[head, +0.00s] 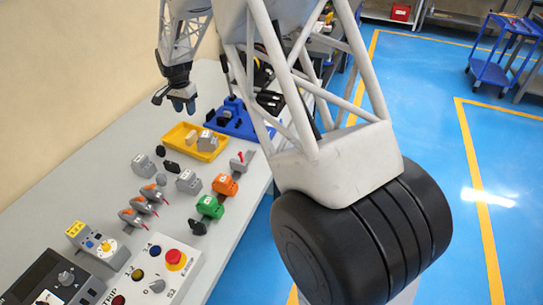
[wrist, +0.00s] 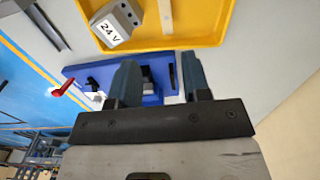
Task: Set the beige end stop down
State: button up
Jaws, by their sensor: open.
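The beige end stop (head: 191,138) stands in the yellow tray (head: 171,143), beside a grey block. In the wrist view the end stop (wrist: 165,14) shows as a narrow pale piece near the top edge, beyond my fingertips and apart from them. My gripper (head: 183,106) is above the back of the table, behind and above the tray. In the wrist view my gripper (wrist: 160,75) is open, with nothing between its two blue-grey fingers.
A grey block marked 24 V (wrist: 117,22) shares the yellow tray. A blue holder (head: 243,130) with dark parts stands behind it. Several modules, including an orange one (head: 225,184) and a green one (head: 209,207), stand in front. A control box (head: 185,274) is nearest.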

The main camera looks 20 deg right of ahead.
jog(key=s+d+r+n, duration=0.1)
jog(key=s+d+r, duration=0.2)
jog(key=s+r, duration=0.45)
jog(key=s+d+r+n+t, duration=0.15)
jog(key=s+r, duration=0.25)
jog(key=s, duration=0.6)
jog(key=s+d+r+n, duration=0.2)
jog(key=s+d+r, duration=0.2)
jog(key=s+r, duration=0.3)
jog(key=s+d+f+n, duration=0.1)
jog(key=s+d+n, duration=0.1)
jog(key=s, duration=1.3)
jog(key=s+d+f+n+t, duration=0.1)
jog(key=s+d+n, duration=0.1)
jog(key=s, duration=1.2)
jog(key=shift+s, duration=0.4)
